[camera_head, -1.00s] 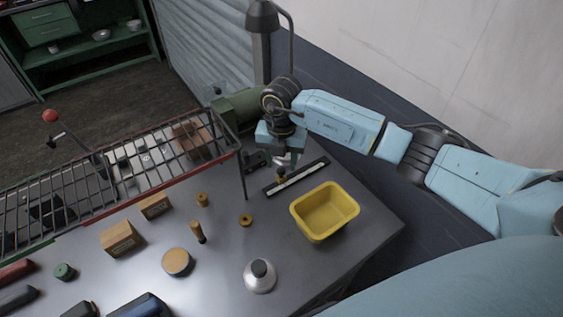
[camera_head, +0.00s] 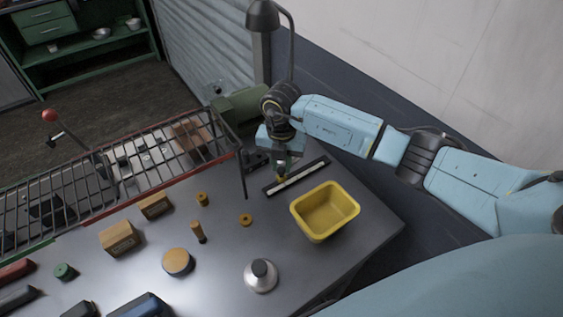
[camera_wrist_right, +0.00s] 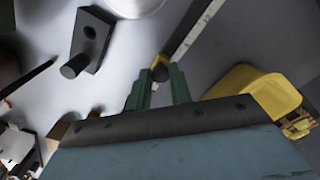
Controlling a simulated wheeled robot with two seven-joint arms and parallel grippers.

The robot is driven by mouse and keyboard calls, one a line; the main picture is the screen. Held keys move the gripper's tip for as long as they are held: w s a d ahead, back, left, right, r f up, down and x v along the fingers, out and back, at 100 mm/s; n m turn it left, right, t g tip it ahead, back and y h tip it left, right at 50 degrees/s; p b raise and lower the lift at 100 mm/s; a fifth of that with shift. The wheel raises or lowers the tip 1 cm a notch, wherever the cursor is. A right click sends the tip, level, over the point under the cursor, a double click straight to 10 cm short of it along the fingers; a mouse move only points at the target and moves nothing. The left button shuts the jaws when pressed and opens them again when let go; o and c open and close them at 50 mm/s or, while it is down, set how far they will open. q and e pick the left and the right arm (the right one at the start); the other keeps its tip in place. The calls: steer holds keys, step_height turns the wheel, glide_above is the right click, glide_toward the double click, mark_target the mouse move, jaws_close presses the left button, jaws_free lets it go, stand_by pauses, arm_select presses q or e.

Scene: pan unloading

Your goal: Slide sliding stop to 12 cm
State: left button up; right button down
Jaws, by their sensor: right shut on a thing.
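The sliding stop shows in the right wrist view as a dark round knob (camera_wrist_right: 160,73) with a yellow part, on a dark rail with a white scale strip (camera_wrist_right: 192,38). In the head view the rail (camera_head: 314,170) lies on the table behind the yellow bin. My right gripper (camera_wrist_right: 159,86) has its green fingers closed around the knob, and it also shows in the head view (camera_head: 282,170) near the rail's left part. The scale's numbers are too small to read. My left gripper is not in view.
The yellow bin (camera_head: 325,232) stands just in front of the rail. A dark bracket with a peg (camera_wrist_right: 88,42) stands left of the rail in the wrist view. A wire rack (camera_head: 215,150) and several small parts occupy the table to the left.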

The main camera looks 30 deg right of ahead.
steer(key=b, duration=0.1)
glide_above(305, 166)
steer(key=c, duration=1.3)
jaws_free()
steer(key=shift+o, duration=0.2)
step_height(305, 166, up, 14)
steer(key=b, duration=0.1)
steer(key=shift+f, duration=0.25)
steer(key=shift+s+f, duration=0.1)
